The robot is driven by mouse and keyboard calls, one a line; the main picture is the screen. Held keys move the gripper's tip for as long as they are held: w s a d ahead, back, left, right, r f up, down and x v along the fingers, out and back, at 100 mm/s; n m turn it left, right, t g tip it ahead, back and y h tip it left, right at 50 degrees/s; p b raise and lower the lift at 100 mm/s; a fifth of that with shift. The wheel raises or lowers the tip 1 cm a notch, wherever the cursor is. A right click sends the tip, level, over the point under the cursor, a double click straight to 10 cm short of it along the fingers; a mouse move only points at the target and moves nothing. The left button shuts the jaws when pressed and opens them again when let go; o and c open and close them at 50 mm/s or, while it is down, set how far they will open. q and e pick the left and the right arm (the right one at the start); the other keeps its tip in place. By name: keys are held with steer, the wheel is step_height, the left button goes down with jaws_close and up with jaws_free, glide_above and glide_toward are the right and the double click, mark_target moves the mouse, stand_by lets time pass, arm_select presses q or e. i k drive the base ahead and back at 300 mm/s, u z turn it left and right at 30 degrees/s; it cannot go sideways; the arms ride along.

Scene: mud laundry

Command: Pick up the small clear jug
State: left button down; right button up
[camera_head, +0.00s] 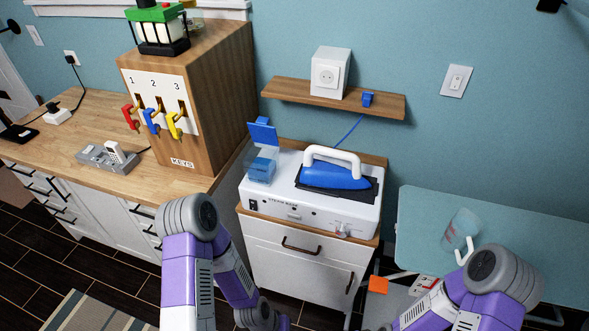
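A small clear jug (461,228) is on the pale teal surface (540,240) at the right. It looks tilted, and its lower part is close to or behind my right arm in this view. A white curved piece beside its base may be its handle; I cannot tell for sure. My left arm reaches in at the lower left and my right arm at the lower right. Both arms bend down out of the frame, so neither gripper shows.
A steam station (310,212) with a blue iron (335,176) and an open-lidded blue tank (261,170) stands on a white cabinet (300,262). A shelf (290,93) is above. A wooden key box (215,85) stands on the left counter (90,125).

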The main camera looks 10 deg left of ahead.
mark_target(465, 226)
steer(key=u, duration=3.15)
steer(key=k, duration=1.95)
steer(key=z, duration=1.55)
